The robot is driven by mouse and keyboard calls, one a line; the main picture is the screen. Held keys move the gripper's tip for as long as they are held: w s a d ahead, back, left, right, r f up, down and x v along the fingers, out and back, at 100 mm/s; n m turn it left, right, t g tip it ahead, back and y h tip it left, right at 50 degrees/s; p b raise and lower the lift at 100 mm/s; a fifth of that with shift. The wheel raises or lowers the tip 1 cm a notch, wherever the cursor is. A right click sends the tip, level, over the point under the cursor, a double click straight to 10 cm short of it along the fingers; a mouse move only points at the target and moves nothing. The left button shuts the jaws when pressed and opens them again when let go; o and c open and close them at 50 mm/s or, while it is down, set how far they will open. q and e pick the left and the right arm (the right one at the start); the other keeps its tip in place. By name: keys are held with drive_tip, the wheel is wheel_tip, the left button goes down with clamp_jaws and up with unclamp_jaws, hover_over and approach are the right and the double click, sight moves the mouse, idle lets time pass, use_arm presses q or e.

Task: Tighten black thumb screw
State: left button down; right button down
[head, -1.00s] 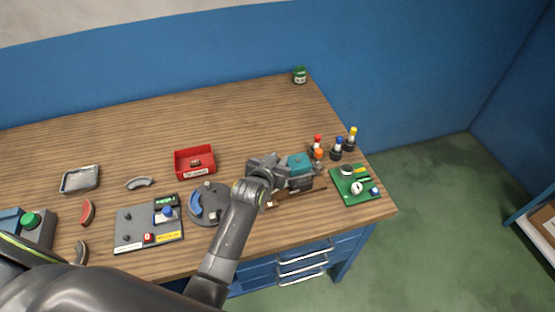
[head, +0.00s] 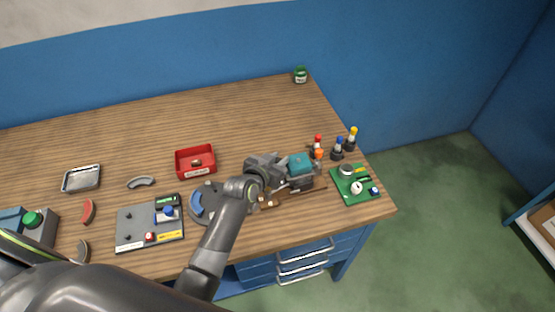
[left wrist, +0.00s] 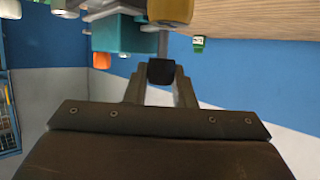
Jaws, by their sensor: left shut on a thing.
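A black knob (left wrist: 161,72), which looks like the thumb screw, sits between the fingertips of my left gripper (left wrist: 160,80) in the left wrist view. The gripper is shut on it. Next to it is a teal block (left wrist: 125,35), which also shows in the head view (head: 300,163) on a grey fixture near the right end of the bench. In the head view my left gripper (head: 282,178) is at the left side of this fixture, and the knob is hidden there. My right gripper is not in view.
Bottles with red and yellow caps (head: 352,135) stand close behind the fixture. A green board (head: 372,190) lies to its right, by the bench edge. A red bin (head: 195,162), a round grey plate (head: 197,212) and a grey panel (head: 135,240) are left.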

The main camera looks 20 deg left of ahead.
use_arm(q)
drive_tip(key=c, duration=1.2)
unclamp_jaws()
drive_tip(key=shift+w+f, duration=0.1)
drive_tip(key=shift+w, duration=0.05)
drive_tip(key=b+v, duration=0.3)
drive_tip(key=v, duration=1.4)
drive_tip(key=shift+r, duration=0.25)
